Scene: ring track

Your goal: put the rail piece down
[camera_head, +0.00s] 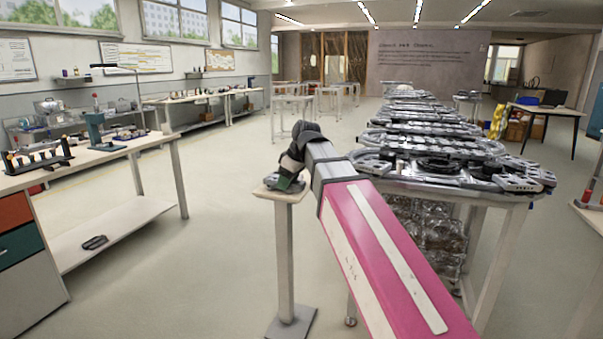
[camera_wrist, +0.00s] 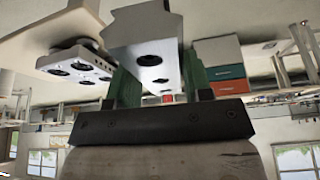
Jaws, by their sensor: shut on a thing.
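The rail piece (camera_wrist: 146,50) is a grey metal block with dark round holes, held between the green fingers of my gripper (camera_wrist: 158,82) in the wrist view. My gripper (camera_head: 288,180) is at the small pedestal stand (camera_head: 284,255) in the head view, with the arm hiding much of it. The stand's pale top (camera_wrist: 45,40) shows in the upside-down wrist view, close beside the held piece. A second grey piece with round holes (camera_wrist: 76,62) is against that top. I cannot tell whether the held piece touches the stand.
A long table (camera_head: 490,196) with grey track parts stands close to the right of the pedestal. A workbench (camera_head: 100,150) with tools and drawers is at the left. The floor (camera_head: 190,270) between bench and pedestal is clear. A dark object (camera_head: 94,242) lies on the bench's lower shelf.

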